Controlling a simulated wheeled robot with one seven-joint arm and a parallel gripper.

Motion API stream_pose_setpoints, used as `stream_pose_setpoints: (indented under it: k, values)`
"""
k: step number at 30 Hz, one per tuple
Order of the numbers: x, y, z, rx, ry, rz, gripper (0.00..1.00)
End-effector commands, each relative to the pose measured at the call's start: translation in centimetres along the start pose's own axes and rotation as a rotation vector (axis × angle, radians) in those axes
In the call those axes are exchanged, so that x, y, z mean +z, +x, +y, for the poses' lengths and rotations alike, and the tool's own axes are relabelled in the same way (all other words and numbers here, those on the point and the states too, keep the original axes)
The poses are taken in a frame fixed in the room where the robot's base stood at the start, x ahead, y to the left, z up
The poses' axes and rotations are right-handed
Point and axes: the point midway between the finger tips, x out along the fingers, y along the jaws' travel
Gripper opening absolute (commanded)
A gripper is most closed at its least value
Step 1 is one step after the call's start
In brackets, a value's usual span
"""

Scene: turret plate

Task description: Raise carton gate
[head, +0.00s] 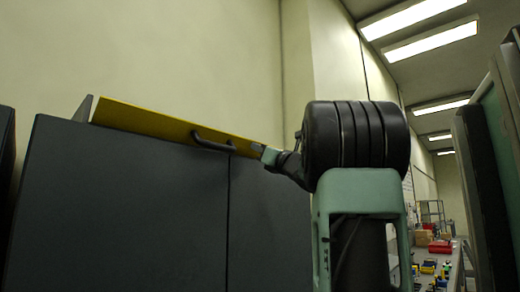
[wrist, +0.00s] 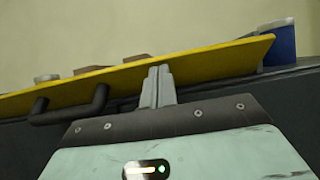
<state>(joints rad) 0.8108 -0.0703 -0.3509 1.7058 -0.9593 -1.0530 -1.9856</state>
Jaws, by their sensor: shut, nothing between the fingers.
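The carton gate is a long yellow panel (head: 160,123) along the top edge of a tall dark grey cabinet. It slants down to the right in the head view and also shows in the wrist view (wrist: 210,66). A dark bar handle (head: 212,143) is fixed to its front face; it also shows in the wrist view (wrist: 80,113). My gripper (head: 258,149) is at the panel's right end, right of the handle. In the wrist view my gripper's fingers (wrist: 157,72) are shut together and empty, tips overlapping the panel. I cannot tell whether they touch it.
Behind the panel in the wrist view are brown boxes (wrist: 137,58), a pale round-topped item (wrist: 47,78) and a blue object (wrist: 278,42). The dark cabinet (head: 120,210) fills the lower left. A bench (head: 445,262) with coloured items is far right.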

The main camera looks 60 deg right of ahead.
Motion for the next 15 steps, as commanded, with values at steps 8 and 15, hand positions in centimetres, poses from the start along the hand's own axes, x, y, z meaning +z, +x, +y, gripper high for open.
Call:
stream_pose_setpoints:
  k: [8, 15]
  values:
    - [-0.2, 0.9, 0.0, 0.002, -0.001, 0.000, 0.00]
    - [-0.2, 2.0, 0.0, 0.002, -0.001, 0.001, 0.00]
